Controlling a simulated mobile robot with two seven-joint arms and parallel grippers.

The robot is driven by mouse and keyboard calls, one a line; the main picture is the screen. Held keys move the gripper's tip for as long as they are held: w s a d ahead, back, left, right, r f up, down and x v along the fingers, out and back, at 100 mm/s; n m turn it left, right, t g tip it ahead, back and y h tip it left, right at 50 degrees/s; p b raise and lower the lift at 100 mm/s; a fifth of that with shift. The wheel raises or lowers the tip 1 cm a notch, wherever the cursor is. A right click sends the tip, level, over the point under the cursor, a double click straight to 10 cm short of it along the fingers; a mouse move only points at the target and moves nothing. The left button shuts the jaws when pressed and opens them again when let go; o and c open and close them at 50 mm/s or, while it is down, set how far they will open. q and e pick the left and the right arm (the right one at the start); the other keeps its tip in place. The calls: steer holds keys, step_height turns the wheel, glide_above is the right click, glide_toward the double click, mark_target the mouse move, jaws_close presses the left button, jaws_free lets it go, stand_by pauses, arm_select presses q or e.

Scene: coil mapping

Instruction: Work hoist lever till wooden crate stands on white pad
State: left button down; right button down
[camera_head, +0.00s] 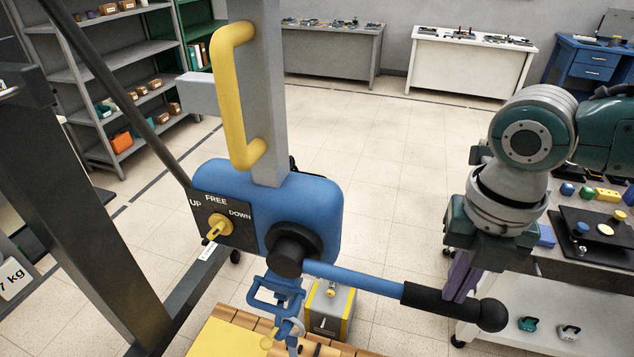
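The hoist has a blue body (325,205) with a plate marked UP, FREE and DOWN. Its yellow selector knob (218,226) has its handle toward the lower left; I cannot tell which setting that is. The blue hoist lever (355,278) reaches right and slightly down to a black grip with a ball end. My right gripper (461,283) comes from above, its purple fingers closed about the black grip. Below the hook, the wooden crate (245,316) shows only slatted edges and a yellow top, cut off by the bottom edge. No white pad shows. My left gripper is out of view.
A yellow and grey box (331,309) stands behind the crate. A dark post (75,170) and a shelf rack (95,85) are at left. A side table (590,262) with small objects is at right, below my arm. The tiled floor (400,170) beyond is clear.

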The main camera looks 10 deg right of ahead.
mark_target(441, 312)
step_height(441, 312, down, 5)
steer(key=b, duration=0.4)
steer(key=shift+r, duration=0.2)
step_height(441, 312, down, 2)
steer(key=shift+a+f+b, duration=0.1)
steer(key=shift+a+b, duration=0.05)
steer(key=shift+b, duration=0.7)
steer(key=r+p, duration=0.8)
steer(key=r, duration=0.1)
steer(key=shift+d+p, duration=0.2)
steer(key=shift+p, duration=0.15)
step_height(441, 312, up, 10)
steer(key=a+p, duration=0.1)
steer(key=p, duration=0.7)
steer(key=shift+w+a, duration=0.35)
steer(key=shift+w, duration=0.1)
